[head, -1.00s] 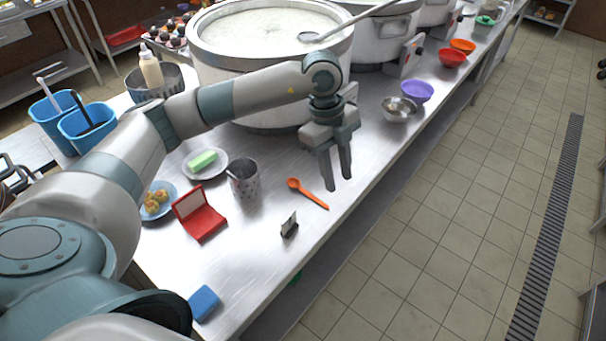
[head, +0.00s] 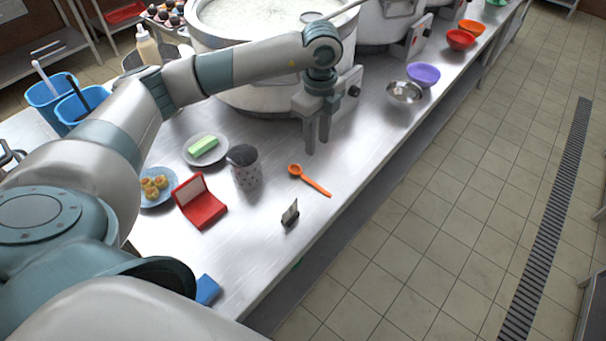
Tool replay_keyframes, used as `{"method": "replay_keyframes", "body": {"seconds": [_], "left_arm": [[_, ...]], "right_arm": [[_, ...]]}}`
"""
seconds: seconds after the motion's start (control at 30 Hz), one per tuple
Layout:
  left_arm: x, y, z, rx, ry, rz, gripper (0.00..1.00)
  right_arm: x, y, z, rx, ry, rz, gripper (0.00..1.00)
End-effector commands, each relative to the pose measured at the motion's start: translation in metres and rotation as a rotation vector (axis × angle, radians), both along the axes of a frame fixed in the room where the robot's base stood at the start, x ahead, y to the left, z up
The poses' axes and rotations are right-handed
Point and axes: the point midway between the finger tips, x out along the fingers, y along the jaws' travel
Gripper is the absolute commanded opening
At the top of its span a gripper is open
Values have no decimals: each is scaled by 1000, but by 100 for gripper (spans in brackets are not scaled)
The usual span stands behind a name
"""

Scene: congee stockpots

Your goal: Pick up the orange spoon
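The orange spoon (head: 314,183) lies flat on the steel counter (head: 330,215), its bowl end toward the upper left and its handle toward the lower right. My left gripper (head: 317,147) points downward, above and just behind the spoon in the picture, apart from it. Its two fingers show a narrow gap with nothing between them. My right gripper is not in the head view.
A perforated metal cup (head: 246,174) stands left of the spoon, and a small card holder (head: 290,213) stands below it. A red case (head: 199,201) lies further left. A large stockpot (head: 262,100) stands behind my gripper. A metal bowl (head: 404,93) is to the right.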

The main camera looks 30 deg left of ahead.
Motion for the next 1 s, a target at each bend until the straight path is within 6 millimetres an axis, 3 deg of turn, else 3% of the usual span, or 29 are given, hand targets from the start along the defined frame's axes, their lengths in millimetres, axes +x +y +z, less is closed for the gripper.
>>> {"method": "replay_keyframes", "body": {"seconds": [0.5,0.7,1.0], "left_arm": [[0,0,-85,1,3,1,32],[0,0,-99,0,0,0,32],[0,0,-100,0,0,0,32]], "right_arm": [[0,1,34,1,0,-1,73],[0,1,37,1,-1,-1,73],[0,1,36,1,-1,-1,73]]}}
